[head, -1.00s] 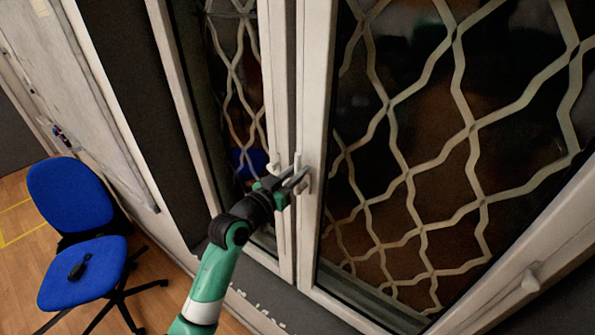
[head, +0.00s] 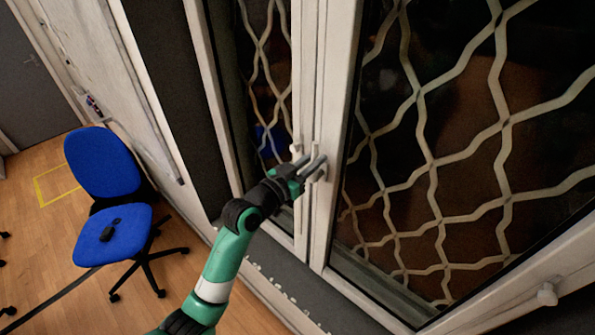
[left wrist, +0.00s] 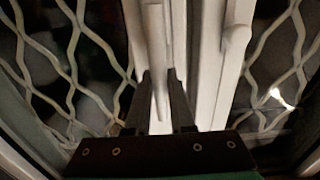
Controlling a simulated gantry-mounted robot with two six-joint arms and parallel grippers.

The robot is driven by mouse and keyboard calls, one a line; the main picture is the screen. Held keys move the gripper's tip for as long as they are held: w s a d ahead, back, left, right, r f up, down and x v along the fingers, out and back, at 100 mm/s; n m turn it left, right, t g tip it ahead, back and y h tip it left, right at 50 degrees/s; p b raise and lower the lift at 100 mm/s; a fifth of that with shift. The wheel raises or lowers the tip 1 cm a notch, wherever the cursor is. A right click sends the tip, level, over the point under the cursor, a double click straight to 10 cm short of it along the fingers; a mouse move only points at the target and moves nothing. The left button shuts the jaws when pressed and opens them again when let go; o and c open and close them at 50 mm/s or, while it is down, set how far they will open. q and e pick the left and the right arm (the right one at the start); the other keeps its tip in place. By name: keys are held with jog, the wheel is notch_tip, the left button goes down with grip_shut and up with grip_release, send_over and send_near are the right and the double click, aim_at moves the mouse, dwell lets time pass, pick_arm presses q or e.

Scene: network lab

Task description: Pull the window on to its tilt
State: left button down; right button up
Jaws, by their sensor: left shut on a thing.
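The window has two white-framed panes side by side, a narrow left one (head: 222,100) and a wide right one (head: 338,120). Their frames meet, and I see no clear gap between them. My left gripper (head: 312,166) reaches this meeting line from the lower left. In the left wrist view my left gripper (left wrist: 161,80) has its two dark fingers on either side of a pale window handle (left wrist: 154,40), shut on it. The handle's tapered end points down between the fingers. A second pale handle (left wrist: 236,42) stands to the right, apart from the fingers. My right gripper is out of view.
A pale lattice grille (head: 430,160) shows behind the glass. A blue swivel chair (head: 103,165) with a small dark object on its seat stands on the wooden floor (head: 50,290) at left. A pale knob (head: 547,293) sits on the frame at lower right.

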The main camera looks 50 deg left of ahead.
pick_arm(q)
jog(key=shift+s+d+r+p, duration=0.15)
jog(key=shift+s+p, duration=0.35)
jog(key=shift+s, duration=0.8)
jog(key=shift+s+d+p, duration=0.1)
jog(key=shift+s+p, duration=0.4)
jog(key=shift+s, duration=0.8)
jog(key=c, duration=0.9)
grip_release()
jog(key=shift+c, duration=0.2)
jog(key=o, duration=0.5)
jog(key=shift+f, duration=0.2)
jog(key=shift+o, duration=0.2)
jog(key=shift+s, duration=0.3)
jog(key=s+p, duration=0.1)
jog(key=s, duration=0.8)
jog(key=shift+s+d+p, duration=0.15)
jog(key=shift+d+p, duration=0.25)
jog(key=shift+d, duration=0.05)
